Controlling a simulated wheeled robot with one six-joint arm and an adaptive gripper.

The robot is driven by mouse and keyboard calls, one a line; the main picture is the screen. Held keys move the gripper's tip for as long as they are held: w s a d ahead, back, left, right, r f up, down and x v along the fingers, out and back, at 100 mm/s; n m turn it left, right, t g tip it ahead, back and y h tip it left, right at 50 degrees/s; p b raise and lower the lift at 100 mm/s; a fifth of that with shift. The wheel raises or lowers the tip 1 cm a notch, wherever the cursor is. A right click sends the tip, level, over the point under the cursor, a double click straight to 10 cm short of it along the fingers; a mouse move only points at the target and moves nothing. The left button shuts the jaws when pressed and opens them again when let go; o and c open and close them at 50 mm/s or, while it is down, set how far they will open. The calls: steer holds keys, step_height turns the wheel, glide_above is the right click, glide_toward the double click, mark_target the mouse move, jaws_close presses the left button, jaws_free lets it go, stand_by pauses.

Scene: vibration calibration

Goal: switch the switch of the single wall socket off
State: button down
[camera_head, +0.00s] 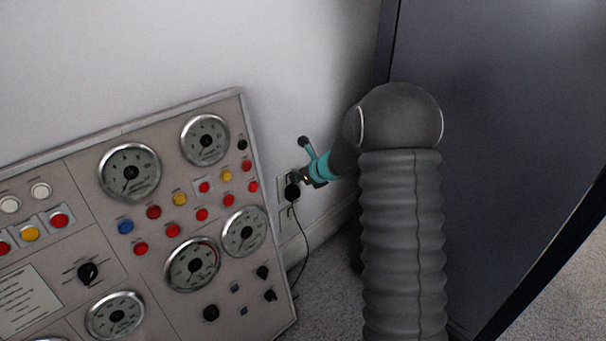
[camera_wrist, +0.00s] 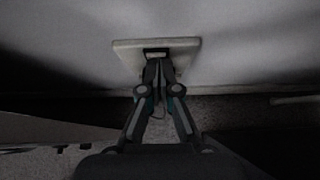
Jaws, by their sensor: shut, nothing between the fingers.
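The single wall socket (camera_head: 284,183) is a small pale plate low on the wall, just right of the control panel. A black plug (camera_head: 292,192) with a cable hanging down sits at it. In the wrist view the socket plate (camera_wrist: 185,44) is pale, with a small dark-framed switch (camera_wrist: 156,54) near its middle. My gripper (camera_head: 301,176) is at the socket from the right. In the wrist view my gripper (camera_wrist: 153,66) is shut and empty, its fingertips at the lower edge of the switch. I cannot tell whether they touch it. The fingers hide the plate's lower middle.
A grey control panel (camera_head: 105,250) with gauges, buttons and knobs stands close on the left. A dark cabinet (camera_head: 480,130) stands on the right. The white wall (camera_head: 200,50) is behind. Grey carpet (camera_head: 325,285) and the hanging cable (camera_head: 304,250) lie below the socket.

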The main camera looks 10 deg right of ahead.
steer(key=shift+r, duration=0.85)
steer(key=p+v, duration=0.1)
steer(key=v, duration=1.2)
stand_by(0.4)
